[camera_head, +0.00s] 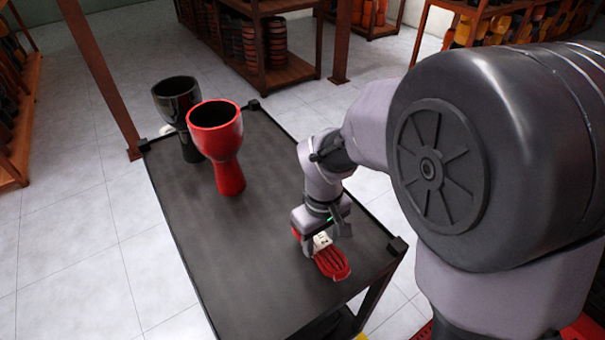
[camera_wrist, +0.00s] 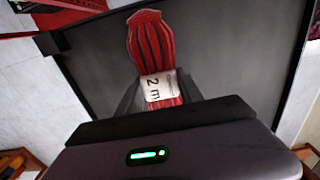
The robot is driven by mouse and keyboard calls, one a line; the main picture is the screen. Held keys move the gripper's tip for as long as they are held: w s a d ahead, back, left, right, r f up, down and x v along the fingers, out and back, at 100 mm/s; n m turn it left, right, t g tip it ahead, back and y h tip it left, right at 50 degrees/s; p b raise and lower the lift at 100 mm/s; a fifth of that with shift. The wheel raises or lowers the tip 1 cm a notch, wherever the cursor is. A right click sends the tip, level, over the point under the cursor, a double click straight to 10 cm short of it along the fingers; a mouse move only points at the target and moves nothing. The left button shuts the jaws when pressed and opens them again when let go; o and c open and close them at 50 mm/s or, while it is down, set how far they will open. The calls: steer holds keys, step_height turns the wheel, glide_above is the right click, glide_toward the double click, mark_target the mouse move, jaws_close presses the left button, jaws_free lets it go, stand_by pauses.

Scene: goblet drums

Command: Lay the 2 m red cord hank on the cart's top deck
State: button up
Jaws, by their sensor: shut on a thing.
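The red cord hank (camera_head: 331,263) has a white band at its middle, and it is at the near right part of the cart's dark top deck (camera_head: 240,255). My gripper (camera_head: 322,243) is above the deck and shut on the hank around the band. In the wrist view the hank (camera_wrist: 150,45) lies between the two fingers (camera_wrist: 158,95), and its band reads "2 m". The hank is at or very close to the deck surface; I cannot tell whether it touches. Part of the hank is hidden behind my gripper in the head view.
A red goblet drum (camera_head: 229,170) and a black goblet drum (camera_head: 178,105) stand at the far left of the deck. The deck's middle is clear. Raised corner posts (camera_head: 398,245) mark its edge. Wooden shelves (camera_head: 262,45) with drums stand behind.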

steer(key=w, duration=0.1)
steer(key=w+a, duration=0.1)
steer(key=w, duration=0.1)
steer(key=shift+w+a+f, duration=0.25)
steer(key=shift+a+f, duration=0.05)
steer(key=shift+w+f+b, duration=0.2)
steer(key=shift+f+b, duration=0.1)
steer(key=shift+b, duration=0.25)
steer(key=shift+f+b, duration=0.85)
steer(key=shift+f, duration=0.5)
steer(key=shift+f, duration=0.2)
steer(key=o, duration=1.4)
steer(key=shift+r, duration=0.1)
